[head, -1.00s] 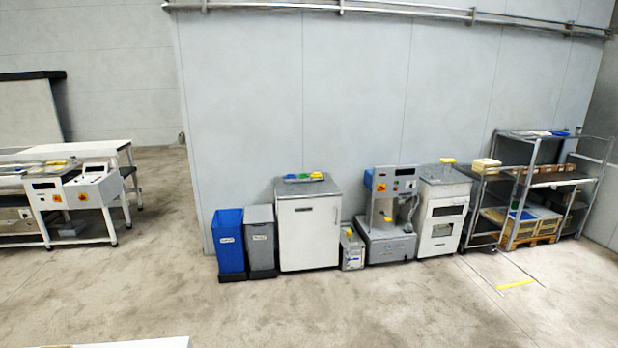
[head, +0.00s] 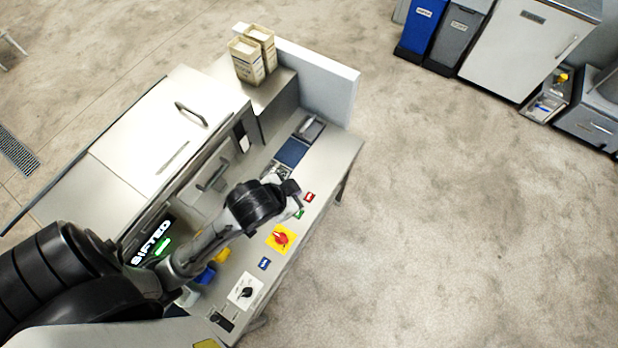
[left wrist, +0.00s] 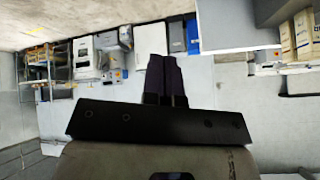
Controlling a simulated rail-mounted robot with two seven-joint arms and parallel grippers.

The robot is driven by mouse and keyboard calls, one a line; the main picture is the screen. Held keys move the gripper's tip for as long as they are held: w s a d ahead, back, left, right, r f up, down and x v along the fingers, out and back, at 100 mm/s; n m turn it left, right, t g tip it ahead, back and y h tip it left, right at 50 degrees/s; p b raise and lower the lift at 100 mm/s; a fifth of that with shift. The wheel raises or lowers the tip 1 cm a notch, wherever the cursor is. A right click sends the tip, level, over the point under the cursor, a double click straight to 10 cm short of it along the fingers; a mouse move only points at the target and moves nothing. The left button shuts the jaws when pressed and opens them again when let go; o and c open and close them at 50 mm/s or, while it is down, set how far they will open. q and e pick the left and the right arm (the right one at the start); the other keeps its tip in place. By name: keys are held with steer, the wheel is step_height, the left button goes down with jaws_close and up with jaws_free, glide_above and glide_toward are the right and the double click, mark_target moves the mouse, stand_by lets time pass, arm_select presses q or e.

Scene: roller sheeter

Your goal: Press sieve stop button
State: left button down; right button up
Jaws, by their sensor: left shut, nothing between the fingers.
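The sieve machine's steel panel (head: 322,172) carries its controls along the front edge. A small red button (head: 309,197) sits there, with a green button (head: 299,214) beside it, partly hidden by my gripper. A red rotary switch (head: 281,238) on a yellow plate and a blue button (head: 264,263) lie nearer. My left gripper (head: 297,204) is over the panel, right beside the red and green buttons; I cannot tell if it touches either. In the left wrist view its dark fingers (left wrist: 166,82) are together and empty. My right gripper is not in view.
A lit display (head: 152,243) reads "SIFTED". A black knob (head: 245,291) on a white plate sits at the near end. Two cartons (head: 252,57) stand at the machine's back. Blue (head: 421,24) and grey (head: 460,33) bins stand across the open floor.

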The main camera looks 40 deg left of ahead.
arm_select(q)
steer(key=w+a+f+m+g+b, duration=0.1)
steer(key=w+a+f+m+b, duration=0.15)
steer(key=w+f, duration=0.45)
steer(key=w+a+f+m+g+b, duration=0.1)
steer(key=w+a+f+b, duration=0.25)
steer(key=w, duration=0.65)
steer(key=s+a+f+m+g+h, duration=0.1)
steer(key=f+m, duration=0.3)
steer(key=f, duration=0.4)
steer(key=s+a+f+m+g+h, duration=0.2)
steer(key=a+f+m+g, duration=0.1)
steer(key=f, duration=0.5)
steer(key=shift+a+m+g+h, duration=0.4)
steer(key=shift+a+m, duration=0.1)
steer(key=shift+m, duration=0.75)
steer(key=shift+f, duration=0.1)
steer(key=shift+f, duration=0.1)
